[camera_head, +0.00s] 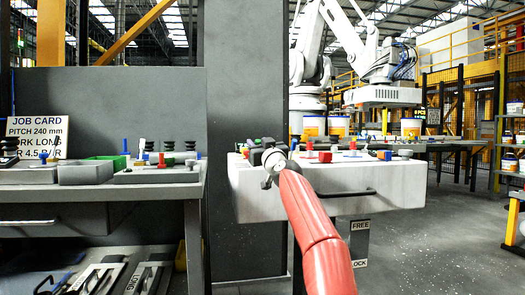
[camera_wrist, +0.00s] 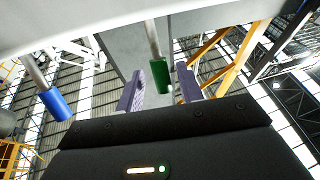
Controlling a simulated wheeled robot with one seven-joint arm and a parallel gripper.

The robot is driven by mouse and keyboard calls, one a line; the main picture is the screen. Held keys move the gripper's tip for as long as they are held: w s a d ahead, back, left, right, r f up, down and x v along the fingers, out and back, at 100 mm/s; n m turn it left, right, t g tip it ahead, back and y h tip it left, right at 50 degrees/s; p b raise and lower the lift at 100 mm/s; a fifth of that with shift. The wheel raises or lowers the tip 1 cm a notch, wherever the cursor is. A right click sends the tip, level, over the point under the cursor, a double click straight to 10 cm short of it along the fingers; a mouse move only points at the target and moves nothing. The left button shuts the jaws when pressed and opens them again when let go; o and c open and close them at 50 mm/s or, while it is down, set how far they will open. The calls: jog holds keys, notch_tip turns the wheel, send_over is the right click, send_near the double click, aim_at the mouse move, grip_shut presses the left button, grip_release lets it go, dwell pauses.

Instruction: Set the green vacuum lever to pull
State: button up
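The green vacuum lever shows in the wrist view as a green grip (camera_wrist: 158,77) on a pale rod. It comes from the pale surface at the top of that view. My gripper (camera_wrist: 160,82) is open, with its two grey-purple fingers apart on either side of the green grip. A gap shows on both sides, and I see no contact. In the head view my gripper (camera_head: 270,158) is at the left end of the white cabinet (camera_head: 330,187). I cannot make out the green lever there, nor any pull marking.
A second lever with a blue grip (camera_wrist: 55,104) is to the left in the wrist view. Several small coloured parts stand on the white cabinet's top, beside my gripper. A grey bench (camera_head: 150,190) stands to the left. A FREE/LOCK plate (camera_head: 360,243) is below the cabinet.

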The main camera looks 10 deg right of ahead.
jog(key=shift+s+d+f+b, duration=0.3)
jog(key=shift+s+d+b, duration=0.05)
jog(key=shift+s, duration=0.1)
jog(key=a+b+v, duration=0.1)
jog(key=v, duration=0.5)
jog(key=shift+s+d, duration=0.15)
jog(key=shift+s, duration=0.1)
